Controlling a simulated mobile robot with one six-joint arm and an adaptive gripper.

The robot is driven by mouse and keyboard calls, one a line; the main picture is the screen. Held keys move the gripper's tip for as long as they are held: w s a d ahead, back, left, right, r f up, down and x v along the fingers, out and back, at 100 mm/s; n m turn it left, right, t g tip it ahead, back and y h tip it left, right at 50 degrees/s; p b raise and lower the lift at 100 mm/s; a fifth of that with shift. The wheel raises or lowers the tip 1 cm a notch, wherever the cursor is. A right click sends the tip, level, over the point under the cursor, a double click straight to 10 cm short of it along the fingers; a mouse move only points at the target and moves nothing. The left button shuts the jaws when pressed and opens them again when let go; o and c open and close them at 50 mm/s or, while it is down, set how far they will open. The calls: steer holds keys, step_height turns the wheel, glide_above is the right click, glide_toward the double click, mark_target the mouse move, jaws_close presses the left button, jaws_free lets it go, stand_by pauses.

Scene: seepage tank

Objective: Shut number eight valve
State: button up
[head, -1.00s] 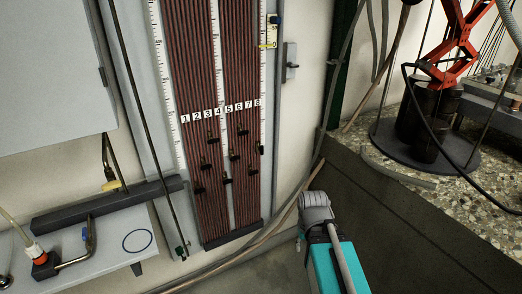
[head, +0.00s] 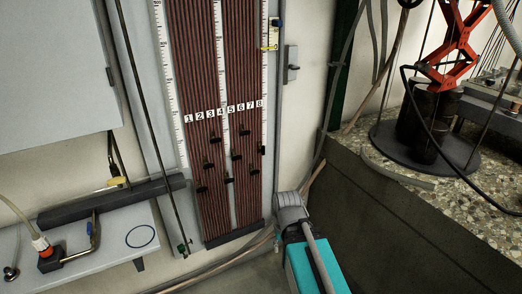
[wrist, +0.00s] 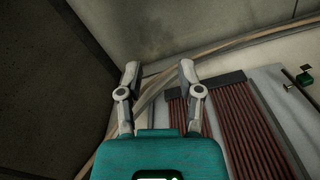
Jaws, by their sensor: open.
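The number eight label (head: 259,103) is the rightmost of the white number tags on the tube board in the head view. A small black valve (head: 262,150) sits below it at the board's right edge; it looks like number eight's, but its lever position is too small to tell. In the wrist view my gripper (wrist: 159,70) is open and empty, its two fingers apart. The lower end of the red-brown tubes (wrist: 240,125) shows to its right. In the head view my arm is below and right of the valves, clear of them; the fingers cannot be made out.
Other small black valves, such as one (head: 237,156) to the left, sit close by at staggered heights. A stone-topped dark tank wall (head: 400,215) rises at right. Loose hoses (head: 225,268) run along the floor beneath the board. A grey shelf (head: 105,245) stands at left.

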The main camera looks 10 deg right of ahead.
steer(key=shift+a, duration=0.2)
steer(key=n+t+y+p, duration=0.1)
steer(key=n+t+p, duration=0.3)
steer(key=p, duration=2.6)
glide_toward(264, 146)
steer(key=v, duration=0.2)
steer(key=shift+s+d+r, duration=0.1)
steer(key=shift+s+d, duration=0.1)
steer(key=shift+d, duration=0.05)
steer(key=shift+b, duration=0.35)
steer(key=b+x, duration=0.8)
steer(key=x, duration=0.1)
steer(key=b+x, duration=0.4)
steer(key=shift+w+a+f, duration=0.25)
steer(key=shift+a+f, duration=0.05)
steer(key=shift+f, duration=0.05)
